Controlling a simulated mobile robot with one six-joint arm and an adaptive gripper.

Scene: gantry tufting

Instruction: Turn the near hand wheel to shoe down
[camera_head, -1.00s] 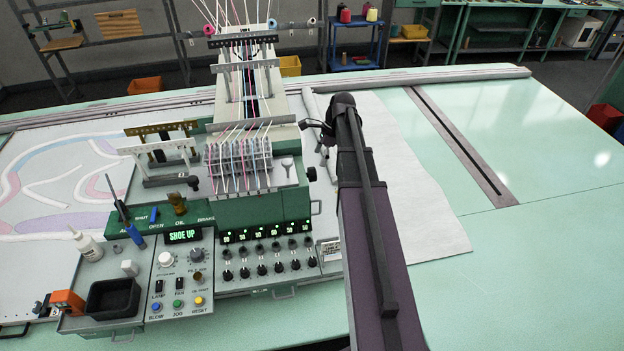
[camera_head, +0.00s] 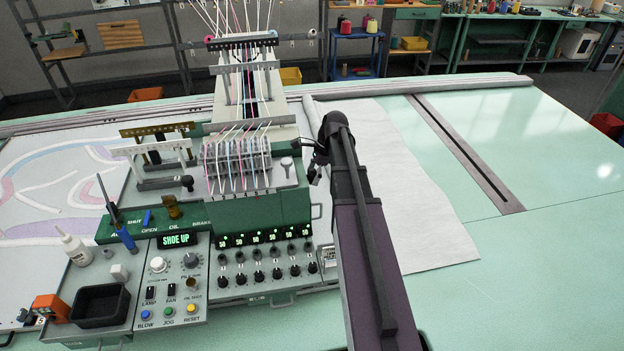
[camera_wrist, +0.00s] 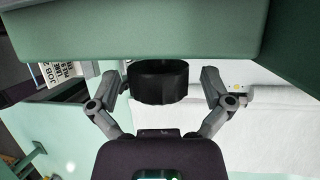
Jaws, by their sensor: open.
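The near hand wheel (camera_wrist: 157,82) is a short black cylinder standing out from the green housing in the wrist view. My gripper (camera_wrist: 158,88) is open, with one finger on each side of the wheel. A gap shows on both sides, so the fingers do not appear to touch it. In the head view my gripper (camera_head: 317,162) is at the right side of the machine head, and the wheel is mostly hidden there by the gripper and arm. The display (camera_head: 177,240) on the control panel reads SHOE UP in green.
The green machine housing (camera_wrist: 130,28) spans the top of the wrist view, close to the wheel. White cloth (camera_head: 420,215) lies right of the machine. Threads run up from the needle head (camera_head: 238,165). A black tray (camera_head: 100,305) sits front left.

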